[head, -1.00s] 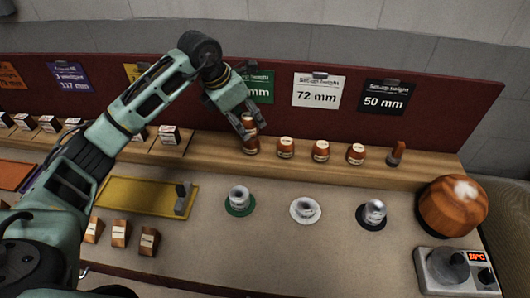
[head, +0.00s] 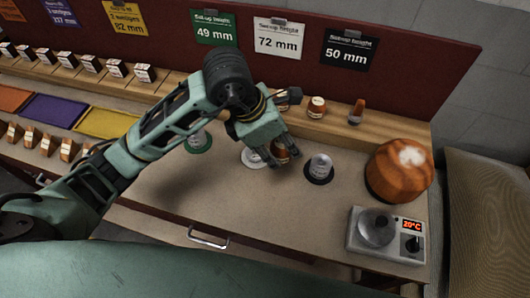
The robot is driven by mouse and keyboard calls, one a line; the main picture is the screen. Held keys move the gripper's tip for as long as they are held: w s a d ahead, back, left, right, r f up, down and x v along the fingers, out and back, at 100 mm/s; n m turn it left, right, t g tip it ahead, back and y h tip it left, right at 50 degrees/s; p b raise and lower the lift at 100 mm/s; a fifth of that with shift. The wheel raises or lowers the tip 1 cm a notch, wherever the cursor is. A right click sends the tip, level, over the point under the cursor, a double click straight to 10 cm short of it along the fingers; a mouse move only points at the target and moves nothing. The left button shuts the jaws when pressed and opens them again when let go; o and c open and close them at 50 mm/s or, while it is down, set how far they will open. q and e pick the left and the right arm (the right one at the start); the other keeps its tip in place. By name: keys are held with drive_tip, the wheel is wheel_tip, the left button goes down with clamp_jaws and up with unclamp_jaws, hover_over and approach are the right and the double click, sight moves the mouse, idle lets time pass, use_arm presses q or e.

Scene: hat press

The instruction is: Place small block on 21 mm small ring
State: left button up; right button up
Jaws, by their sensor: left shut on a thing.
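My left gripper (head: 276,161) is shut on a small brown wooden block (head: 282,151), held over or close to the white round base. The fingers cover part of the block. A metal ring piece (head: 250,157) on the white round base (head: 249,164) is partly hidden by the gripper; I cannot tell whether the block touches it. To the right, a metal ring piece (head: 319,165) stands on a black base (head: 319,179). Another, on a green base (head: 198,145), is partly behind my left arm. Size labels on the rings are too small to read. My right gripper is not in view.
On the rear shelf stand a wooden block (head: 317,107) and a slim brown piece (head: 357,110). A large wooden hat form (head: 399,170) and a temperature control box (head: 385,238) reading 20°C stand right. Height cards hang behind. The front table is clear.

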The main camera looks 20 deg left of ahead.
use_arm(q)
drive_tip(key=shift+s+d, duration=0.25)
drive_tip(key=shift+d, duration=0.05)
drive_tip(key=shift+w+a+f, duration=0.1)
drive_tip(key=shift+a+f, duration=0.05)
drive_tip(key=shift+a, duration=0.05)
drive_tip(key=w+a+f+p, duration=0.1)
drive_tip(key=w+a+f, duration=0.1)
drive_tip(key=w+a+f+p, duration=0.1)
drive_tip(key=w+a+f, duration=0.1)
drive_tip(key=a, duration=0.1)
drive_tip(key=w+a+f+p, duration=0.1)
drive_tip(key=w+a+f, duration=0.1)
drive_tip(key=a, duration=0.1)
drive_tip(key=shift+w+a+f, duration=0.2)
drive_tip(key=shift+w+a, duration=0.05)
drive_tip(key=shift+w, duration=0.1)
drive_tip(key=shift+w+a+f, duration=0.1)
drive_tip(key=shift+f, duration=0.35)
wheel_tip(320, 180, down, 2)
drive_tip(key=shift+f+p, duration=0.25)
drive_tip(key=shift+p, duration=0.5)
drive_tip(key=shift+f, duration=0.35)
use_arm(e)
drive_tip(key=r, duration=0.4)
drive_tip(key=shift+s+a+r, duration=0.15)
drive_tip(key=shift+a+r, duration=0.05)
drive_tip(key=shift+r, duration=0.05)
use_arm(q)
drive_tip(key=shift+f, duration=0.1)
